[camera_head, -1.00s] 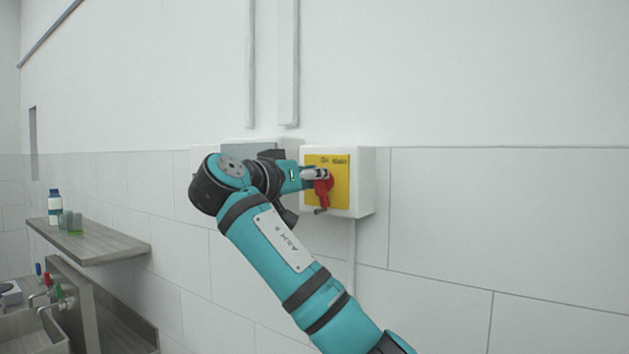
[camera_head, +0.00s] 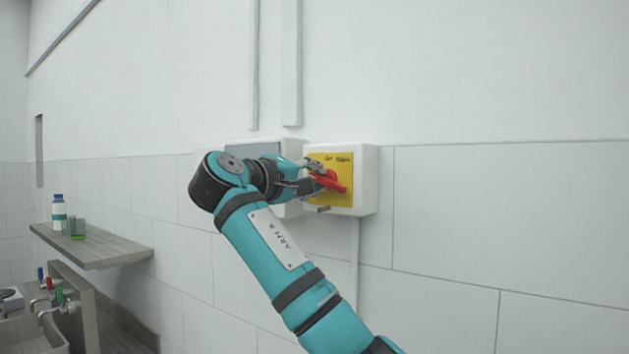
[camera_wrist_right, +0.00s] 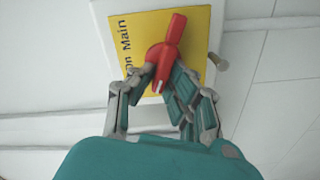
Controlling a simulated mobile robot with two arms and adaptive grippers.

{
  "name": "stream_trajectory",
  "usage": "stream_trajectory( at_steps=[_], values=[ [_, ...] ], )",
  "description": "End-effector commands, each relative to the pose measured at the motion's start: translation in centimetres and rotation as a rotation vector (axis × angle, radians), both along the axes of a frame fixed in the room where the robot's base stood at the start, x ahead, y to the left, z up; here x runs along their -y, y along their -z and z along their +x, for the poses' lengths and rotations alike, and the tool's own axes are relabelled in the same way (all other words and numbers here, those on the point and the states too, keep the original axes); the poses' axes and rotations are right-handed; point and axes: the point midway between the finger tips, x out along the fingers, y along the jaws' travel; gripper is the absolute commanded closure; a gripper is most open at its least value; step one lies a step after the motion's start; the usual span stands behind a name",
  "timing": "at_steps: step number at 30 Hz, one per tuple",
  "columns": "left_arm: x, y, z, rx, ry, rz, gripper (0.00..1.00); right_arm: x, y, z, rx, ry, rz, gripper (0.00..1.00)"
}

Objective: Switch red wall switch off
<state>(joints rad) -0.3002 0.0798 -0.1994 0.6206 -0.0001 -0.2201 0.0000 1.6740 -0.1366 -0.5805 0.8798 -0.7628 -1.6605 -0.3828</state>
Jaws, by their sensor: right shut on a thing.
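The red wall switch (camera_head: 335,182) is a red rotary handle on a yellow plate (camera_head: 343,164), set in a white wall box (camera_head: 368,185). The handle lies slanted, its free end toward the lower right in the head view. My right gripper (camera_head: 311,178) is at the handle, shut on it from the left side. In the right wrist view, the red handle (camera_wrist_right: 174,30) sits between the fingers of my right gripper (camera_wrist_right: 160,88), and its narrow end sticks out beyond them. The plate's lettering includes "On Main". My left gripper is not in view.
A grey-fronted box (camera_head: 252,150) is beside the switch box, partly hidden by my arm. A metal peg (camera_head: 324,209) sticks out below the plate. A shelf (camera_head: 95,249) with a bottle (camera_head: 58,212) and a sink with coloured taps are at left. The wall to the right is clear.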

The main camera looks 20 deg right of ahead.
Motion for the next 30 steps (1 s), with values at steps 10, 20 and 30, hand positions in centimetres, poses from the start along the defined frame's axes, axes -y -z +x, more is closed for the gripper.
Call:
stream_trajectory(
  at_steps=[10, 20, 30],
  values=[
    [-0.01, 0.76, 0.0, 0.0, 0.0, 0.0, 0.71, -0.18, 0.23, 0.07, -0.204, -0.005, -0.166, 1.0],
    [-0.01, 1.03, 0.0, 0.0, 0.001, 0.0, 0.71, -0.19, 0.34, 0.07, -0.304, -0.003, -0.244, 1.0],
    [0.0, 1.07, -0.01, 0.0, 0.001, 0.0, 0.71, -0.19, 0.36, 0.08, -0.324, -0.004, -0.258, 1.0]
  ],
)
